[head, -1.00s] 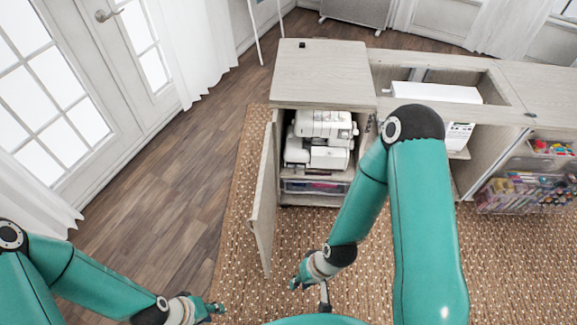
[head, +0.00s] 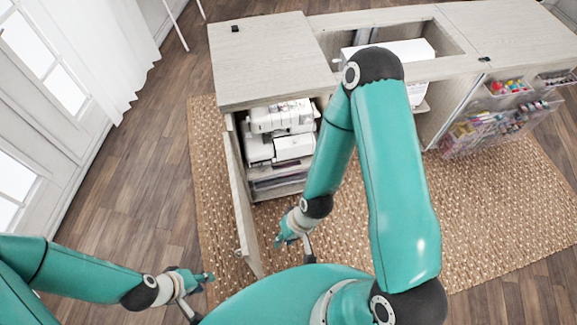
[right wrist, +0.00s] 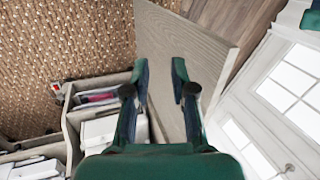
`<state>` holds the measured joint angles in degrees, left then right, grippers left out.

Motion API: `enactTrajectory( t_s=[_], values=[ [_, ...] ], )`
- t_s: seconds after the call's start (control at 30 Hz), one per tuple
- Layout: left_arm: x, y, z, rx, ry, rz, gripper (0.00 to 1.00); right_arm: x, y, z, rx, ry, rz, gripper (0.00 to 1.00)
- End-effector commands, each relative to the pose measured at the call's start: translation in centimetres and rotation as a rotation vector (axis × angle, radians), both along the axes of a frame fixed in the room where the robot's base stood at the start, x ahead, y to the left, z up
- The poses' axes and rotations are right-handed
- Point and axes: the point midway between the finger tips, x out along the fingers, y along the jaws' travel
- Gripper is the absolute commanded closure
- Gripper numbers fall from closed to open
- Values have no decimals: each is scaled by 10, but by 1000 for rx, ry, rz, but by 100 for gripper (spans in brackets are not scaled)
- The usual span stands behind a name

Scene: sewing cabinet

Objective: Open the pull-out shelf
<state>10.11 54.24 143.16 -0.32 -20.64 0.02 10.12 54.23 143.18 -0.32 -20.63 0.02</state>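The pull-out shelf (head: 288,168) is a pale board inside the open left bay of the cabinet, under a white sewing machine (head: 280,118). The bay's door (head: 240,200) stands swung open toward me. My right gripper (head: 294,241) is in front of the bay, to the right of the door's near end and apart from the shelf. In the right wrist view its two fingers (right wrist: 161,72) are spread with nothing between them, and the door shows behind them. My left gripper (head: 196,290) is left of the door, near my base, and looks open and empty. My right arm hides part of the bay's right side.
A clear drawer (head: 278,184) sits below the shelf. The cabinet top (head: 265,60) has an open well (head: 440,40) on the right. Transparent bins (head: 490,130) hang on an open right-hand panel. The woven rug (head: 480,200) is clear at right; wood floor is free at left.

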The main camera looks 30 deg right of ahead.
Motion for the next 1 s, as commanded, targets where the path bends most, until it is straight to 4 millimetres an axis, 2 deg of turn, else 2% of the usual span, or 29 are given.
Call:
enactTrajectory(
  t_s=[0.33, 0.47, 0.57, 0.67, 0.9, 1.0],
  values=[
    [0, 0, 0, 0, 1, 1, 66, 0, 0, 0, 0, 0, 1, 75],
    [0, 0, -10, 0, 1, 0, 66, 6, -2, -12, -1, -25, 16, 75],
    [0, 0, -30, 0, 0, 0, 66, 19, -11, -35, -6, -87, 59, 75],
    [0, 0, -60, 0, 0, 0, 66, 41, -21, -70, -21, -195, 130, 75],
    [-1, 0, -156, 0, 1, 1, 66, 115, -57, -175, -142, -578, 388, 75],
    [-1, 0, -196, 0, 1, 0, 66, 144, -76, -213, -232, -742, 502, 75]
  ],
)
